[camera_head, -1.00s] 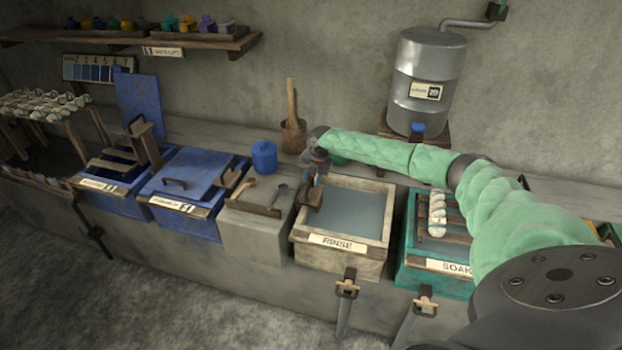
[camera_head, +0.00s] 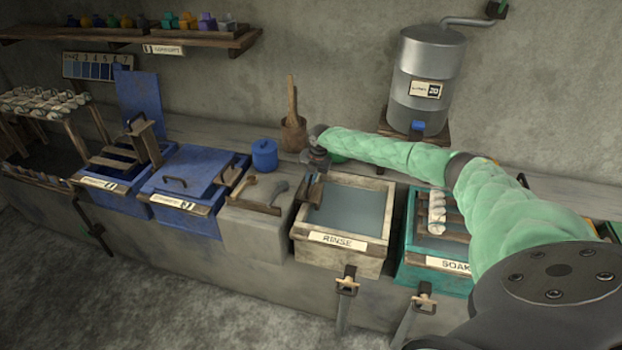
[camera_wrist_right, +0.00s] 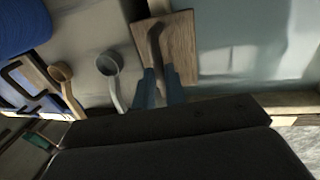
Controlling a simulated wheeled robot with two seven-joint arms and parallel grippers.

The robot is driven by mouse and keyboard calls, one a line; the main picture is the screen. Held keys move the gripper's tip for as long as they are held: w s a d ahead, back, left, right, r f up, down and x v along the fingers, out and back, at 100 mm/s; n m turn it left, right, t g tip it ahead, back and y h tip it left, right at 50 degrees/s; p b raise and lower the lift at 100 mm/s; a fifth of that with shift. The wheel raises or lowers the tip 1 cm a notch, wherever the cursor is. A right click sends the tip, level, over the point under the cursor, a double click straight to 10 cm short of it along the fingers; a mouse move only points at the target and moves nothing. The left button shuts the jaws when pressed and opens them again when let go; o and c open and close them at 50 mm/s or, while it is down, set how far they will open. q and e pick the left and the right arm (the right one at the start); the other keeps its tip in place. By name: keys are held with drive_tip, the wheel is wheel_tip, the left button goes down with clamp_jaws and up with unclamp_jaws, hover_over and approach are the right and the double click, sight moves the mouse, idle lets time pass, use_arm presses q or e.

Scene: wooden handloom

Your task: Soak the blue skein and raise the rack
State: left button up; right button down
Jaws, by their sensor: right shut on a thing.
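My right gripper (camera_head: 311,183) is at the left rim of the rinse vat (camera_head: 387,235). In the right wrist view its blue fingers (camera_wrist_right: 160,86) are shut on the upright handle of a small wooden board (camera_wrist_right: 181,40). The board lies at the vat's edge, beside grey water. The teal soak vat (camera_head: 409,262) stands to the right, with pale twisted skeins (camera_head: 437,212) on a wooden slatted rack (camera_head: 456,222); my arm hides part of it. I cannot make out a blue skein. My left gripper is out of view.
A metal tank (camera_head: 428,75) stands behind my right arm. Clamps hang on the front.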

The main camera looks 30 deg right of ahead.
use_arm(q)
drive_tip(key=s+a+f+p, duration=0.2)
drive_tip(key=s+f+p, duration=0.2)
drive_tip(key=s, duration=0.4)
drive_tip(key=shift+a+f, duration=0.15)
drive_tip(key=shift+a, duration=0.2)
use_arm(e)
wheel_tip(320, 180, up, 18)
drive_tip(key=shift+w+d+r, duration=0.1)
drive_tip(key=shift+w, duration=0.05)
drive_tip(key=c, duration=1.7)
unclamp_jaws()
drive_tip(key=shift+o, duration=1.2)
drive_tip(key=shift+s, duration=0.2)
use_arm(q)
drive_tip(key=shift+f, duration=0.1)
use_arm(e)
drive_tip(key=shift+w, duration=0.1)
